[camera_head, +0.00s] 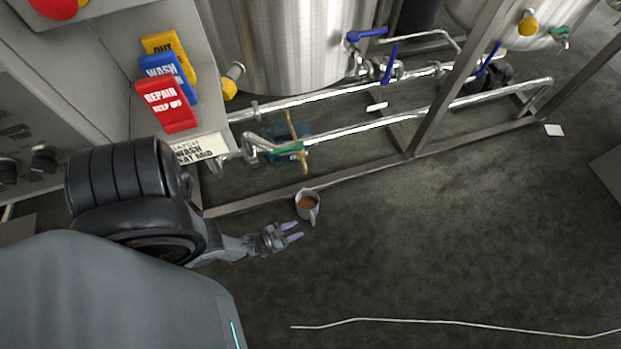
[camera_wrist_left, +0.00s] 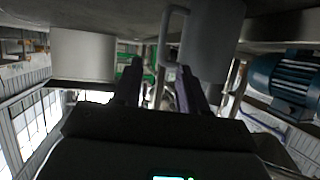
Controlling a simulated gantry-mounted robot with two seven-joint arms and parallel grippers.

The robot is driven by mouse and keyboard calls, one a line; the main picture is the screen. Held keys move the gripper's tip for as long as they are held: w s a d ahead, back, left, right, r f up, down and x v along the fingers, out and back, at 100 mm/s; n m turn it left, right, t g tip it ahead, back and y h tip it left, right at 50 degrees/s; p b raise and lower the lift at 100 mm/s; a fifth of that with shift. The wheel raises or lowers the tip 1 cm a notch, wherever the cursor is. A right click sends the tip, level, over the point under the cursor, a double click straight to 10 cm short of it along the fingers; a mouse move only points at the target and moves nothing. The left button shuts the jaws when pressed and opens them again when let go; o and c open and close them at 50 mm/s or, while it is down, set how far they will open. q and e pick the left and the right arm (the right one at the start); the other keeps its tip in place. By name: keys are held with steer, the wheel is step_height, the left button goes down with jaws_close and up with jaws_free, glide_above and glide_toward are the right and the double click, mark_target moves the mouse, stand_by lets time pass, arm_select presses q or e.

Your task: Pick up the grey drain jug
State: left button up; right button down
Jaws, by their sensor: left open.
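The grey drain jug (camera_head: 307,205) stands on the floor beside the steel skid frame, with brown liquid inside. Its handle is on the side facing the lower right in the head view. My left gripper (camera_head: 297,231) is open and empty, its fingertips just short of the jug on its near side. In the left wrist view, where the floor is at the top, the jug (camera_wrist_left: 213,45) with its handle shows beyond the fingers (camera_wrist_left: 160,67). The fingers look apart from the jug. My right gripper is not in view.
The skid's lower rail (camera_head: 352,178) runs behind the jug, with pipes and valves above it. Hanging tags (camera_head: 166,104) are on a cabinet at upper left. A pale line (camera_head: 430,321) crosses the floor at the bottom. The floor (camera_head: 470,240) to the right is clear.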

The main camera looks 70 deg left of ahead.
arm_select(q)
steer(key=b+x, duration=0.1)
steer(key=x, duration=0.1)
steer(key=b+x, duration=0.1)
steer(key=x, duration=0.2)
steer(key=b+x, duration=0.1)
steer(key=x, duration=0.1)
steer(key=shift+w+a+f+b, duration=0.2)
steer(key=shift+f+b, duration=0.1)
steer(key=shift+f, duration=0.1)
steer(key=shift+w, duration=0.3)
steer(key=shift+s, duration=0.25)
steer(key=c, duration=0.4)
jaws_close()
steer(key=shift+w+r, duration=0.15)
